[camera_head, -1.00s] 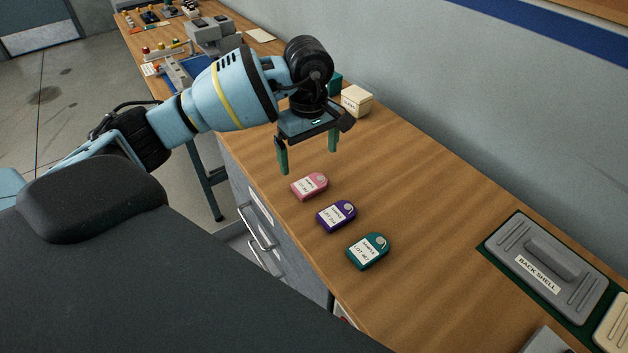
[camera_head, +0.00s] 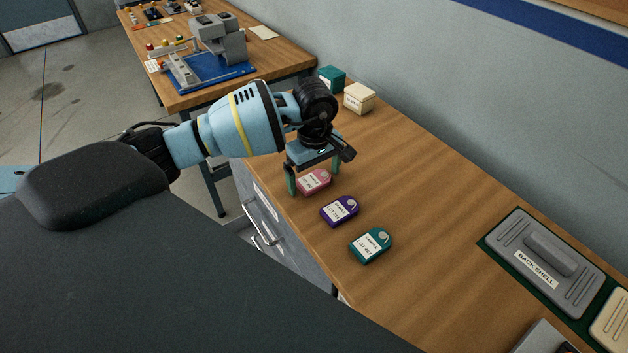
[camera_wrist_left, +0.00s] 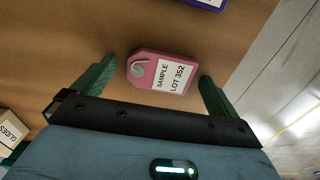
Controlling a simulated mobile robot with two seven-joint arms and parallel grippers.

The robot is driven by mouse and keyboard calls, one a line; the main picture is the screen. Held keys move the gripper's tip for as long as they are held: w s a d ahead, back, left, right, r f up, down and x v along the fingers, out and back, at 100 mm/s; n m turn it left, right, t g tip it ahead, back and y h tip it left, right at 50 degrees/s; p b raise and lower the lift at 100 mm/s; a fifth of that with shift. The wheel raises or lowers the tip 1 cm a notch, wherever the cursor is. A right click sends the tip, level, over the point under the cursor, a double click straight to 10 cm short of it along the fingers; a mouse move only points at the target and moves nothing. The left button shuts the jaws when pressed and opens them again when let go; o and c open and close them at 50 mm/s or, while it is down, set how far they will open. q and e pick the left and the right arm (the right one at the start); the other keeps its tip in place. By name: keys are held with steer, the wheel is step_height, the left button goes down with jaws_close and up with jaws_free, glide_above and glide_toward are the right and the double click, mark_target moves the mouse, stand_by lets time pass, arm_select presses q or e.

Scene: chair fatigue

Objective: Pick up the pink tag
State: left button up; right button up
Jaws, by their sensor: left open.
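The pink tag (camera_head: 314,181) lies flat on the wooden workbench, the farthest of three tags in a row. My left gripper (camera_head: 315,181) is open and pointing down, its green fingers on either side of the tag. In the left wrist view, the pink tag (camera_wrist_left: 162,78) shows a white label reading "SAMPLE LOT 352" and a grey eyelet. It lies between the spread fingertips of my left gripper (camera_wrist_left: 157,82), with gaps on both sides. I cannot tell how high the fingertips are above the bench. My right gripper is not in view.
A purple tag (camera_head: 340,211) and a teal tag (camera_head: 370,246) lie nearer on the workbench (camera_head: 420,200). A cream box (camera_head: 359,98) and a teal box (camera_head: 332,79) stand behind the gripper. The back shell (camera_head: 546,259) lies at right. The middle bench is clear.

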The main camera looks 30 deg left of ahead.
mark_target(315, 179)
arm_select(q)
steer(key=c, duration=1.1)
steer(key=shift+o, duration=0.2)
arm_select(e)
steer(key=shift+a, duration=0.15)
arm_select(q)
steer(key=shift+r, duration=0.1)
steer(key=shift+r, duration=0.45)
step_height(315, 179, up, 2)
steer(key=shift+r+b, duration=0.1)
steer(key=shift+b, duration=0.2)
steer(key=s+a+r, duration=0.1)
steer(key=s+a, duration=0.3)
steer(key=s, duration=0.3)
steer(key=s+a+b, duration=0.1)
steer(key=s+a, duration=0.3)
steer(key=s, duration=0.3)
steer(key=shift+r, duration=0.35)
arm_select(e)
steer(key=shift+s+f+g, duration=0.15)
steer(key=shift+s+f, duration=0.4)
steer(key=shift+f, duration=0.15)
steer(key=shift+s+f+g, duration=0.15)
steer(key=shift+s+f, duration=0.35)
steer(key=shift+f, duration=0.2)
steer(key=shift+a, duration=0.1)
